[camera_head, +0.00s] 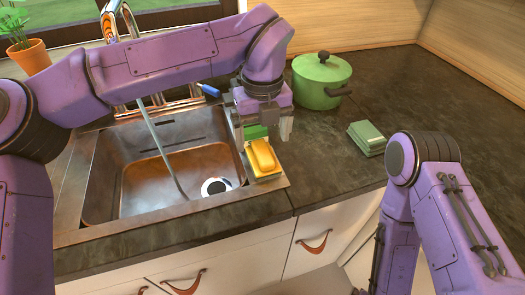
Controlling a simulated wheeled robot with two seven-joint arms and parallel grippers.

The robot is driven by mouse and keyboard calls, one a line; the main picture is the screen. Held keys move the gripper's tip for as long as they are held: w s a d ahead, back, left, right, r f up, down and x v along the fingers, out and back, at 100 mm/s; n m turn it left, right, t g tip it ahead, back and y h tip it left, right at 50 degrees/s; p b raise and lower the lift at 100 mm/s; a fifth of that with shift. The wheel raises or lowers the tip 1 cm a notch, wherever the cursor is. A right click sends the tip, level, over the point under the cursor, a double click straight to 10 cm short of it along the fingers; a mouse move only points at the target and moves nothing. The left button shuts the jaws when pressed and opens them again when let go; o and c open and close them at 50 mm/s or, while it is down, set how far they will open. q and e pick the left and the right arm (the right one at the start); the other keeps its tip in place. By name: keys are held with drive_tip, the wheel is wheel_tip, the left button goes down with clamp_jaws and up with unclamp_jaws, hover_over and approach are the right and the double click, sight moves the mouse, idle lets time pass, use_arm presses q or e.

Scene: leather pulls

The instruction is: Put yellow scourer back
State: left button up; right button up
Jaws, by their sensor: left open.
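The yellow scourer (262,156) lies at the right rim of the sink, on a pale green and yellow piece. My left gripper (264,136) points down just behind the scourer, with its fingers apart. A green block-like thing (255,132) shows between the fingers. I cannot tell whether the fingers touch it. The scourer itself is in front of the fingers and not between them. My right arm folds in at the right side, and its gripper is out of view.
The metal sink (150,175) holds a round black and white thing (215,186). A green lidded pot (321,80) and a green box-like thing (367,138) stand on the dark counter to the right. A potted plant (30,55) is at far left.

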sight(263, 154)
use_arm(q)
wheel_tip(263, 154, up, 4)
drive_tip(key=shift+r, duration=0.25)
idle(1.1)
